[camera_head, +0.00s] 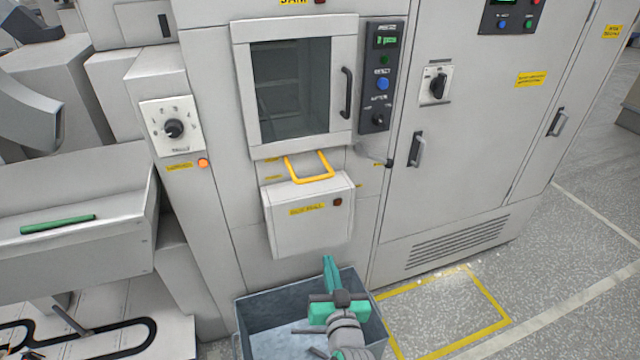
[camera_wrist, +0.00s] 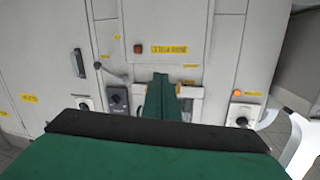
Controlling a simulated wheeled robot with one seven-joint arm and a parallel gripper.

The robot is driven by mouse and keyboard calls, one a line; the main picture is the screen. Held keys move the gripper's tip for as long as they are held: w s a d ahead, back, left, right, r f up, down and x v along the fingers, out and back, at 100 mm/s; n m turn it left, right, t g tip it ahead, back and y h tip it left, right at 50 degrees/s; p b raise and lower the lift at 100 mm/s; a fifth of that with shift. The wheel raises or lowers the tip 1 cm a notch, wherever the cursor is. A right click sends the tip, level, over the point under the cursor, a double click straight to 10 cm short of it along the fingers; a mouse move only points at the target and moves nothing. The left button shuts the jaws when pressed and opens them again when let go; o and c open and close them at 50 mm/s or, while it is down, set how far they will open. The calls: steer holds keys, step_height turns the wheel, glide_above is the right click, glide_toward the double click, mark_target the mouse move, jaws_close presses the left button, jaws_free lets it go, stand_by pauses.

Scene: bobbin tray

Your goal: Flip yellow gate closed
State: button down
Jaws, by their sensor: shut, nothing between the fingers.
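The yellow gate (camera_head: 312,180) is a U-shaped bar below the cabinet window in the head view. Its two ends meet the cabinet just under the window, and its cross bar lies over the top of a white box (camera_head: 310,225). My gripper (camera_head: 328,262) is shut and empty, with teal fingers. It appears below and in front of the box, apart from the gate. In the wrist view the closed fingers (camera_wrist: 161,80) point at the cabinet front, and I cannot make out the gate there; the fingers may hide it.
A grey open bin (camera_head: 240,310) stands on the floor beneath my arm. The window door has a black handle (camera_head: 346,92). A small lever (camera_head: 376,162) sticks out right of the gate. A knob panel (camera_head: 172,127) is at left. Floor at right is clear.

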steer(key=w+r+n+y, duration=0.1)
steer(key=w+r, duration=0.3)
steer(key=r, duration=0.4)
steer(key=w+d+r+n+y, duration=0.1)
steer(key=w+r+n+y, duration=0.1)
steer(key=w+r, duration=0.3)
step_height(320, 180, up, 4)
steer(key=shift+d+f+n, duration=0.1)
steer(key=shift+d+n, duration=0.05)
steer(key=shift+n, duration=0.35)
steer(key=shift+w, duration=0.2)
glide_above(320, 179)
steer(key=s, duration=0.4)
steer(key=shift+w+f, duration=0.2)
steer(key=shift+f, duration=0.55)
steer(key=shift+w+f, duration=0.2)
steer(key=shift+f, duration=0.5)
steer(key=shift+w+f, duration=0.2)
steer(key=shift+f, duration=0.55)
